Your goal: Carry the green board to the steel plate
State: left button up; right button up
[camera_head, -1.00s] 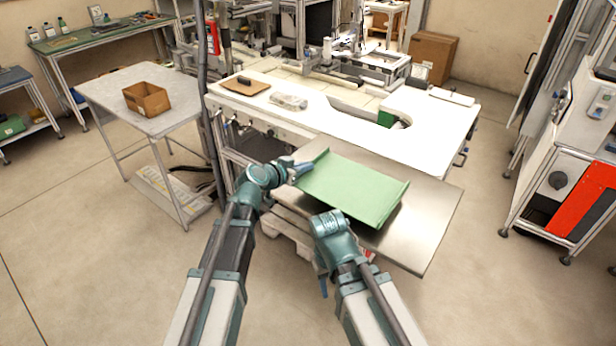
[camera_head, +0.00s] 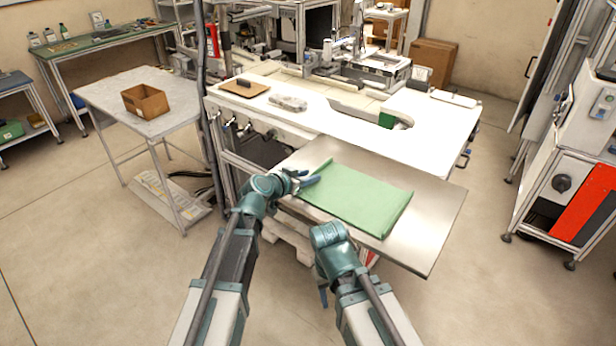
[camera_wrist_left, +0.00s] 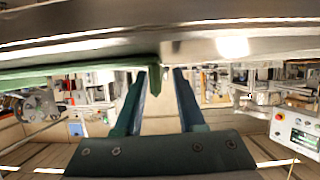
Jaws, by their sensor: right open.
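The green board (camera_head: 355,197) lies on the steel plate (camera_head: 432,215), with narrow raised rims along its left and right ends. The plate extends beyond it to the right and front. My left gripper (camera_head: 312,181) is at the board's left end, with its fingers apart. In the left wrist view the fingers (camera_wrist_left: 162,75) have a gap between them, and the green board's edge (camera_wrist_left: 75,78) shows close to the tips; I cannot tell whether they touch it. My right gripper (camera_head: 323,297) hangs below the plate's front edge, away from the board, mostly hidden behind its own wrist.
A white worktop (camera_head: 420,150) stands just behind the steel plate, with a brown board (camera_head: 245,88) on it. A grey table (camera_head: 125,92) with a cardboard box (camera_head: 146,101) is at the left. A dark vertical post (camera_head: 203,90) stands between them.

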pick_arm(q)
jog(key=shift+r, duration=0.1)
jog(key=p+v, duration=0.4)
jog(key=v, duration=0.8)
jog(key=shift+p, duration=0.4)
jog(key=s+a+f+n+g+y, duration=0.3)
jog(key=s+a+f+g+y, duration=0.15)
jog(key=s+f, duration=0.3)
jog(key=s+a+f+n+g+y, duration=0.35)
jog(key=s+a+f+g, duration=0.2)
jog(key=s, duration=0.25)
jog(key=s+d+m, duration=0.1)
jog(key=s+d, duration=0.2)
jog(key=d, duration=0.2)
jog(key=s+d+m+g+y, duration=0.1)
jog(key=s+d+m, duration=0.1)
jog(key=d, duration=0.4)
jog(key=shift+s+f, duration=0.2)
jog(key=shift+s, duration=0.3)
